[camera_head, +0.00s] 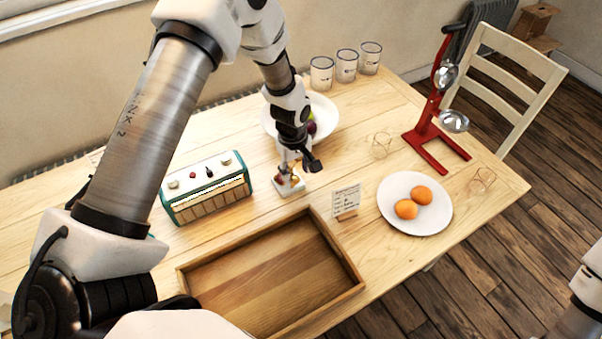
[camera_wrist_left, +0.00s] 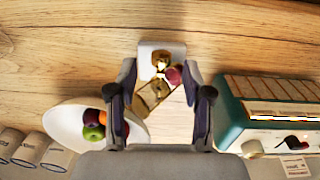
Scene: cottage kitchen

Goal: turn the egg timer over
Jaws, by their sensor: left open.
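The egg timer appears to be the small brass-coloured piece with a red knob on a white base (camera_head: 291,187), standing on the table right of the teal radio. My left gripper (camera_head: 299,164) is directly above it, pointing down, and partly hides it. In the left wrist view the timer (camera_wrist_left: 154,92) lies between the two open fingers of the left gripper (camera_wrist_left: 160,88), with its white base (camera_wrist_left: 150,47) beyond them. Contact cannot be told. My right gripper is not in view; only part of my right arm shows at the lower right.
A white fruit bowl (camera_head: 329,119) stands close behind. A small card (camera_head: 346,200) and a wooden tray (camera_head: 352,274) are in front. A plate (camera_head: 434,220) with two orange items and a red stand (camera_head: 426,133) are to the right.

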